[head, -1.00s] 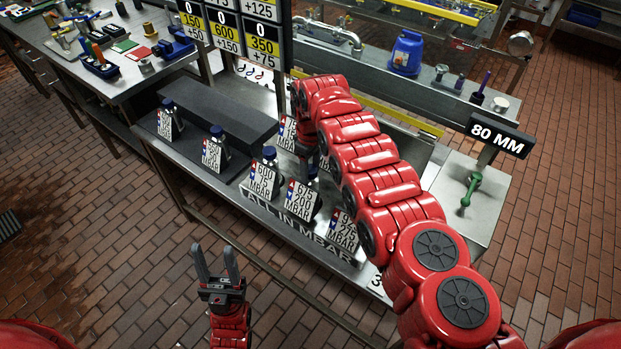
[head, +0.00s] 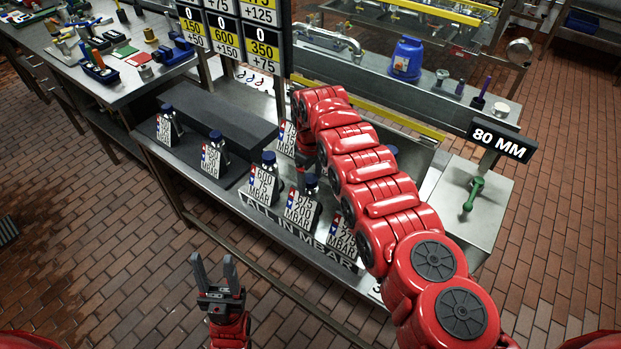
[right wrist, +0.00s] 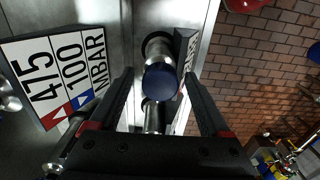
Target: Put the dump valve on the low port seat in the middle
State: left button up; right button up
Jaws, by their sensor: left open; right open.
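Several blue-capped valves with white MBAR tags stand on the steel bench, among them a back left one (head: 167,110), a second (head: 216,138) and a front one (head: 268,158). I cannot tell which is the dump valve, and the low port seat cannot be made out. My right gripper (right wrist: 159,78) is open, with its fingers either side of a blue-capped valve (right wrist: 160,84). I cannot tell if they touch it. In the head view my right arm partly hides this area. My left gripper (head: 213,262) is open and empty, in front of the bench.
A tag reading 475 100 MBAR (right wrist: 58,70) stands left of the right gripper. A dark raised block (head: 215,112) lies on the bench. A numbered board (head: 230,35) rises behind. A side plate with a green fitting (head: 474,190) and an 80 MM sign (head: 500,140) are at the right.

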jog(key=shift+r, duration=0.5)
notch_tip(320, 180, up, 11)
jog(key=b, duration=0.1)
jog(key=shift+r+b, duration=0.15)
jog(key=shift+b, duration=0.15)
